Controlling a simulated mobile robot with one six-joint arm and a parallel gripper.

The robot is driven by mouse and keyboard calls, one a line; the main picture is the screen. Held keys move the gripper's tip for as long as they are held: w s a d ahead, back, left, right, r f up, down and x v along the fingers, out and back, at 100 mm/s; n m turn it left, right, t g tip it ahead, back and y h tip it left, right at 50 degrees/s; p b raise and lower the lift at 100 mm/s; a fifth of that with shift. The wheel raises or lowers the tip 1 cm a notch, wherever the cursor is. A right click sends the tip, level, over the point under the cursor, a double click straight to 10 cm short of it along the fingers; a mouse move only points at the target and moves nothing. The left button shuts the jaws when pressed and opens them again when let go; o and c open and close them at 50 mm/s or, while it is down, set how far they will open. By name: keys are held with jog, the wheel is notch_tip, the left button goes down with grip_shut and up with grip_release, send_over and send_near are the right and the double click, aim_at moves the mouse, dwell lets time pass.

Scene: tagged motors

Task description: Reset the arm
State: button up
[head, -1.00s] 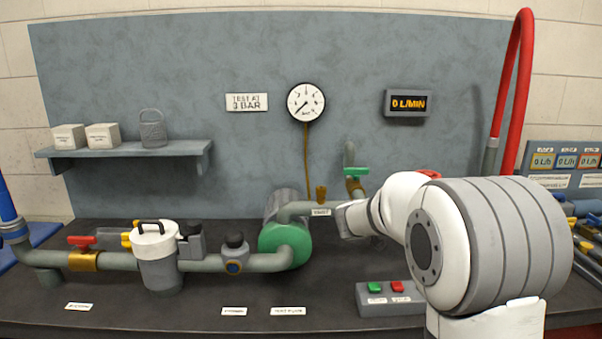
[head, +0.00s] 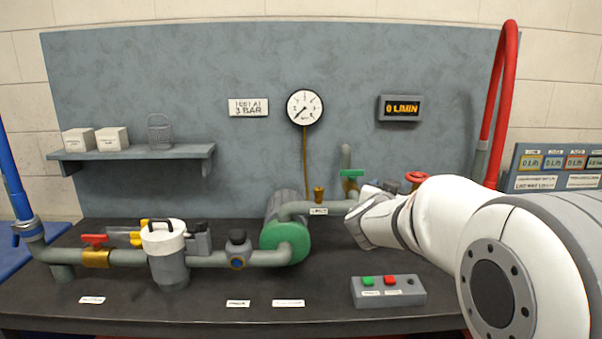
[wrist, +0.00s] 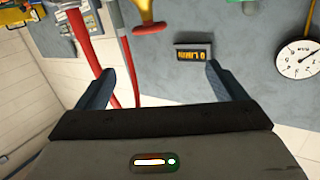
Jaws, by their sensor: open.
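My gripper shows in the wrist view (wrist: 158,92), with its two dark fingers spread wide and nothing between them. In the head view my white and grey arm (head: 440,222) reaches in from the right, over the right part of the bench. Its end is near the outlet pipe with the green-handled valve (head: 351,174) and a red handwheel (head: 416,177). The fingertips cannot be made out there.
A green pump (head: 285,240), a white-lidded strainer (head: 164,238) and a red-handled valve (head: 95,240) line the bench. A button box (head: 388,291) stands at front. The gauge (head: 304,107) and flow display (head: 400,108) are on the panel. A red hose (head: 500,100) rises at right.

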jog(key=s+a+f+n+g+y+p, duration=0.35)
jog(key=s+a+n+y, duration=0.35)
jog(key=s+a+y, duration=0.45)
jog(key=s+d+f+g+h+p, duration=0.1)
jog(key=s+d+f+g+p, duration=0.1)
jog(key=s, duration=0.9)
jog(key=s+d+f+g+h+p, duration=0.1)
jog(key=s+d+f+g+h, duration=0.1)
jog(key=s+g, duration=0.4)
jog(key=s+f, duration=0.1)
jog(key=s, duration=0.4)
jog(key=shift+s+d+f+g+p, duration=0.2)
jog(key=shift+d+f+g+p, duration=0.05)
jog(key=shift+f+g+p, duration=0.15)
